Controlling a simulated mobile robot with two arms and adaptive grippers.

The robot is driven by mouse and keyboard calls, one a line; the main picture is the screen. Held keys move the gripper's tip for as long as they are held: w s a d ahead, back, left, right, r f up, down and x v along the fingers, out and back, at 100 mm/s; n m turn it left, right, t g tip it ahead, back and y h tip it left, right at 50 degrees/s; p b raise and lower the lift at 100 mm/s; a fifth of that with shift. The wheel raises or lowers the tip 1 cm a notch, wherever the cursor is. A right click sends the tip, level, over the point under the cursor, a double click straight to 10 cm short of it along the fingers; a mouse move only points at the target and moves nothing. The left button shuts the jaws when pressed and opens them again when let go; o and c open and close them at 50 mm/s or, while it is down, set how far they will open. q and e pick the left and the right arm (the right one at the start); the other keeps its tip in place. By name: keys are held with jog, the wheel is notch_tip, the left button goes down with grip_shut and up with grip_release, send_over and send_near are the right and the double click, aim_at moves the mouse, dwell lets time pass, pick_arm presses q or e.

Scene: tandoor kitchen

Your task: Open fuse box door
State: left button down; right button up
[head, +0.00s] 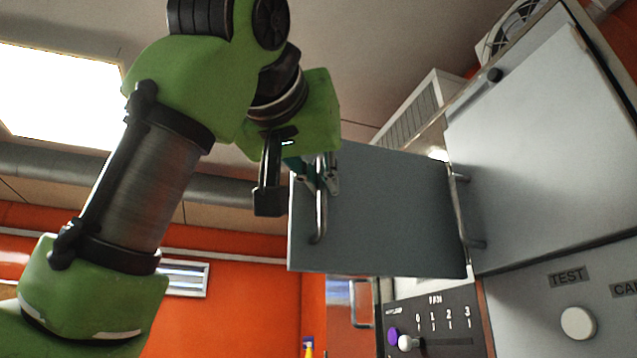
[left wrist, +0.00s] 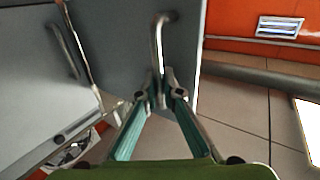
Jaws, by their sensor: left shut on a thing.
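The grey fuse box door (head: 390,215) stands swung out from the cabinet in the middle of the head view. It also shows in the left wrist view (left wrist: 118,35). Its metal bar handle (head: 321,220) is near the door's free left edge. My left gripper (head: 325,182) is shut on this handle at its upper part in the head view. In the left wrist view, the fingertips (left wrist: 161,92) close around the handle (left wrist: 156,40). The inside of the fuse box is hidden. My right gripper is not in view.
A second grey door (head: 550,150) with its own bar handle (head: 462,215) is at the right. Below are a panel with FAN marks (head: 435,320) and a round TEST knob (head: 578,323). A vented white box (head: 420,105) and a fan (head: 510,30) are above. An orange wall (head: 235,285) is behind.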

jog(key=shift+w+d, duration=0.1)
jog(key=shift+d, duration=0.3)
pick_arm(q)
jog(key=c, duration=2.2)
grip_release()
jog(key=shift+s, duration=0.1)
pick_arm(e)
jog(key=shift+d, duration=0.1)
pick_arm(q)
jog(key=shift+s+a, duration=0.1)
jog(key=v, duration=1.1)
jog(key=shift+s+a, duration=0.1)
jog(key=shift+s, duration=0.3)
